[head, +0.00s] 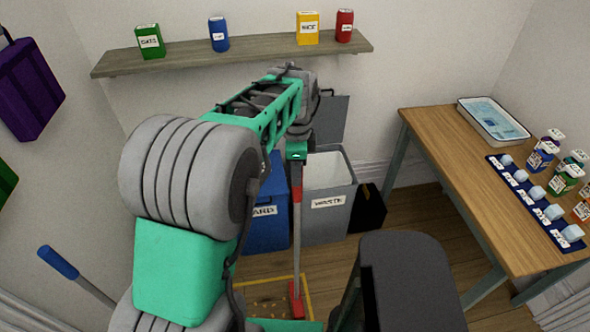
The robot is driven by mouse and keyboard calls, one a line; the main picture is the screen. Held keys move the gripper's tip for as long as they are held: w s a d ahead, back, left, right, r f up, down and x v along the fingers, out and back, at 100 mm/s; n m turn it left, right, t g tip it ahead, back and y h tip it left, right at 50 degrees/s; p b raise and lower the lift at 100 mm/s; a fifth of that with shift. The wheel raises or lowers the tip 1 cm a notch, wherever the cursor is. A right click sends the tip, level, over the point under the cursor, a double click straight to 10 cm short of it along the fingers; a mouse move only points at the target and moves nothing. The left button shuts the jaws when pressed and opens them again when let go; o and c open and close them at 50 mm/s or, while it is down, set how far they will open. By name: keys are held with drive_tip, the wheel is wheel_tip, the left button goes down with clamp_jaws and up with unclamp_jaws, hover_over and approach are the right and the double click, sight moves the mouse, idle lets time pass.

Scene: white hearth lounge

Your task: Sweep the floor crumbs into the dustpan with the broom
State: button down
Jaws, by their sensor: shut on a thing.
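My gripper (297,152) is at the end of my outstretched arm, in front of the bins. It is shut on the top of the broom (296,235), whose grey pole with a red upper part hangs nearly upright. The broom's red lower end (297,300) is at the floor, at the right side of a yellow floor outline (306,283). Small tan crumbs (264,304) lie inside that outline, left of the broom. My arm hides part of the floor, and I cannot make out a dustpan for certain.
A blue bin (268,232) and a grey waste bin (326,222) stand against the back wall, with a black container (368,212) beside them. A wooden table (450,165) is at right. A blue-handled pole (60,263) leans at lower left. A shelf (190,58) hangs above.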

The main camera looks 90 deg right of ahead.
drive_tip(key=shift+f+b, duration=0.9)
drive_tip(key=shift+f, duration=0.65)
drive_tip(key=shift+w+a, duration=1.45)
drive_tip(key=shift+w, duration=5)
drive_tip(key=shift+w+a, duration=1.45)
drive_tip(key=shift+w, duration=4.95)
drive_tip(key=shift+s+d+r+p, duration=0.1)
drive_tip(key=shift+s+r+p, duration=0.1)
drive_tip(key=shift+r+p, duration=0.45)
drive_tip(key=shift+s+a+r+p, duration=0.15)
drive_tip(key=shift+r+p, duration=0.15)
drive_tip(key=shift+r, duration=0.75)
drive_tip(key=shift+s+d+r+p, duration=0.2)
drive_tip(key=shift+r+p, duration=0.25)
drive_tip(key=shift+r, duration=0.4)
